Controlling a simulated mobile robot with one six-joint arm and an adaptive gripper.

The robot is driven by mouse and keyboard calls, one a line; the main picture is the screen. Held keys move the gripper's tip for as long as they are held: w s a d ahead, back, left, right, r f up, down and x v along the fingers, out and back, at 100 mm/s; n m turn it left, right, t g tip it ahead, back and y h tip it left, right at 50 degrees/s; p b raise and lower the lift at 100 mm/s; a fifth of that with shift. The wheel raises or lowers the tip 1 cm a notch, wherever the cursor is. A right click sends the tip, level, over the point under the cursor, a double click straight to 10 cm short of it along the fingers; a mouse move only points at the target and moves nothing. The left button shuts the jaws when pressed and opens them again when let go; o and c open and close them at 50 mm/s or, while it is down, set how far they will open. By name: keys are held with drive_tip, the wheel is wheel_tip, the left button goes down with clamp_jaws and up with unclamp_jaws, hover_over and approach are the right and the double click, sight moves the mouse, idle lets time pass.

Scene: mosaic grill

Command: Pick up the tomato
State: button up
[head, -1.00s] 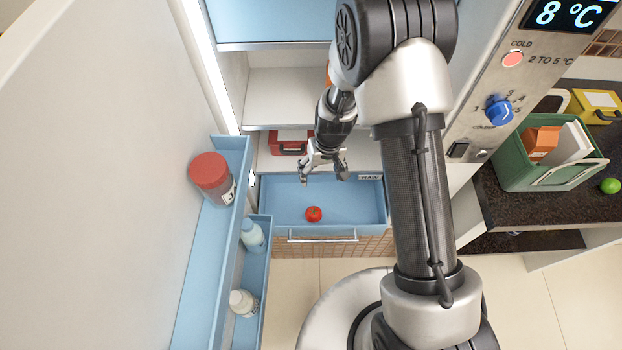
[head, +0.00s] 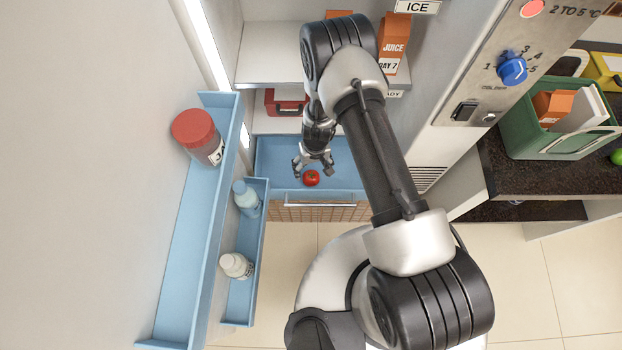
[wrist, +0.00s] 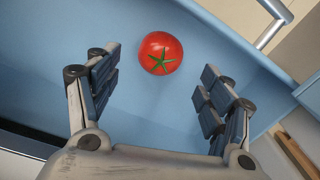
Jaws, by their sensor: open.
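The red tomato (head: 311,178) with a green star-shaped stem lies in the blue drawer (head: 276,166) at the bottom of the open fridge. In the wrist view the tomato (wrist: 160,53) sits beyond the fingertips, roughly centred between them. My gripper (head: 314,168) is open and empty, above the drawer and close to the tomato in the head view. In the wrist view my gripper (wrist: 164,85) shows both fingers spread apart, with nothing between them.
The drawer's front handle (head: 320,205) is near the tomato. A red box (head: 287,103) and a juice carton (head: 394,42) stand on shelves above. A green crate (head: 530,135) is on the right counter.

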sight(312, 175)
wheel_tip(312, 175, down, 6)
drive_tip(key=shift+a+r+b, duration=0.1)
drive_tip(key=shift+b, duration=0.95)
drive_tip(key=shift+c, duration=0.5)
drive_tip(key=c, duration=1.1)
